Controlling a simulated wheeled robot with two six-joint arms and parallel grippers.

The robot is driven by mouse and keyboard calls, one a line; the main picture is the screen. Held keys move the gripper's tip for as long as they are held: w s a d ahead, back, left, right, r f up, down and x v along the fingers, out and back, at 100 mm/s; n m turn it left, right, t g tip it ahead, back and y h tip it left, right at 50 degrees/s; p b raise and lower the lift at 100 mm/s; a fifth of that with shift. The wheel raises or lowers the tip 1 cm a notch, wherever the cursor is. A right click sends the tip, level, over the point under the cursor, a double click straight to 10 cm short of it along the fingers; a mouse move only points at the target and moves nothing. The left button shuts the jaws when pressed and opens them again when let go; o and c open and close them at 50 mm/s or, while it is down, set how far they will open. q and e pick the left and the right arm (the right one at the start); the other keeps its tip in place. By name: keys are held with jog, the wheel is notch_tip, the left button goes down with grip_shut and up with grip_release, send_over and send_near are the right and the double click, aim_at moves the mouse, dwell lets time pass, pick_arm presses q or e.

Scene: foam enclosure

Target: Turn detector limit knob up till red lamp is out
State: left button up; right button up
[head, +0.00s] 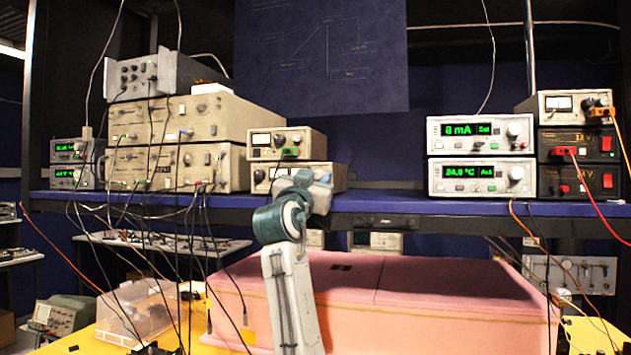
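My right arm rises from the bottom middle, and its gripper (308,180) is at the shelf, in front of the lower of two small beige meter units (263,174). The wrist hides much of that unit's front and the fingertips are not clear, so I cannot tell whether they are open or touch a knob. The upper meter unit (312,142) has a dial, a dark knob and a green spot on its front. No label for the detector limit knob is readable, and I see no clearly lit red lamp. My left gripper is not in view.
Large beige rack units (228,118) stand left of the meter units on the blue shelf (385,204). Two white controllers (430,180) with green displays stand right. A pink foam enclosure (440,285) fills the space below. Loose black cables hang at left.

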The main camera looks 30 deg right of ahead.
jog(key=shift+s+a+f+b, duration=0.25)
jog(key=shift+a+f+b, duration=0.1)
jog(key=shift+b, duration=0.05)
jog(key=b+v, duration=0.5)
jog(key=v, duration=0.4)
jog(key=shift+s+a, duration=0.3)
jog(key=shift+f, duration=0.1)
